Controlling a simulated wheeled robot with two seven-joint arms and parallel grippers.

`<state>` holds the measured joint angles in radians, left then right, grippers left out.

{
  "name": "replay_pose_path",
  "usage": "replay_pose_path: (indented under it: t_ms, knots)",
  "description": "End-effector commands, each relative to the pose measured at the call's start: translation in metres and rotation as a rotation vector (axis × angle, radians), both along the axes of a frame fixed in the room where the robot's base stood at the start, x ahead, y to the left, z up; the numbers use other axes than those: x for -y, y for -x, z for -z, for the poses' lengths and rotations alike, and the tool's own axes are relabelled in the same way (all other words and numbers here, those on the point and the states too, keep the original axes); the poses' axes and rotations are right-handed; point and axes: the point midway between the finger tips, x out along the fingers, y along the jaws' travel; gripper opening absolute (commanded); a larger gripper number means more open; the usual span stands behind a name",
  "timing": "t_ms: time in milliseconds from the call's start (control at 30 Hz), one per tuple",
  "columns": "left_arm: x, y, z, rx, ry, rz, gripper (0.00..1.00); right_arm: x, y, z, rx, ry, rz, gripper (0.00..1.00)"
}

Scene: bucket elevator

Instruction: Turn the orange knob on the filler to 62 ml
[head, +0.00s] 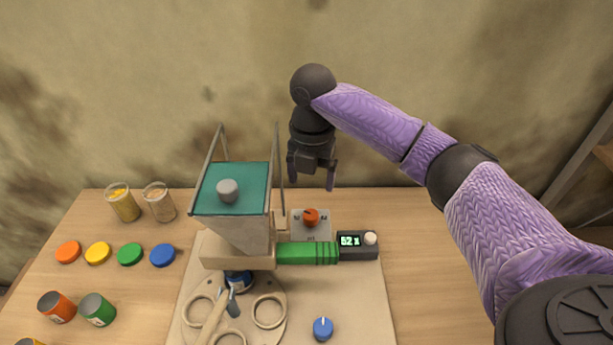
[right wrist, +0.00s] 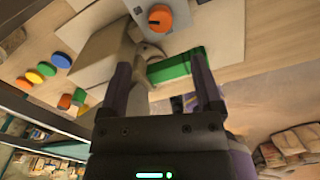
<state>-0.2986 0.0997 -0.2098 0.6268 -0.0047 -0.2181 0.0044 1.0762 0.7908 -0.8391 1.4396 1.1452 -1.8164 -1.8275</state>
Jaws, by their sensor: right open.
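The orange knob (head: 311,216) sits on a small grey plate (head: 324,232) with tiny markings, behind the green tube of the filler. A knob-like orange piece (right wrist: 160,17) shows at the top of the right wrist view. The filler's hopper (head: 240,225) has a teal top and stands left of the knob. My right gripper (head: 312,180) is open and empty, above and behind the knob, fingers pointing down, apart from it. Its fingers also show in the right wrist view (right wrist: 160,85). My left gripper is not in view.
The green tube (head: 305,253) and a blue knob (head: 323,328) are in front. Colored discs, jars and two filled glasses stand left. The table's right side is clear.

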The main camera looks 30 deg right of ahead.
Motion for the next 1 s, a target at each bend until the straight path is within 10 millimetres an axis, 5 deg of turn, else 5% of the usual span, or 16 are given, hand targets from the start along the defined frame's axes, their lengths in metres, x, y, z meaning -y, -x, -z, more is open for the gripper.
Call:
replay_pose_path:
  t_ms: [133, 500, 867, 1000]
  knots:
    - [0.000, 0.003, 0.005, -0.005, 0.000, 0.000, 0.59, 0.000, 0.001, 0.009, -0.006, 0.002, -0.012, 0.83]
    - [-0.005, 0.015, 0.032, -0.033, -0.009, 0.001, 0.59, 0.000, 0.002, 0.090, -0.006, 0.004, -0.010, 0.83]
    - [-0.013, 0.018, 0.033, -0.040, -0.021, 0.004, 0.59, 0.000, 0.001, 0.097, -0.002, 0.003, -0.010, 0.83]
    - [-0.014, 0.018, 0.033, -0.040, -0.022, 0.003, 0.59, 0.000, 0.001, 0.097, -0.002, 0.003, -0.010, 0.53]
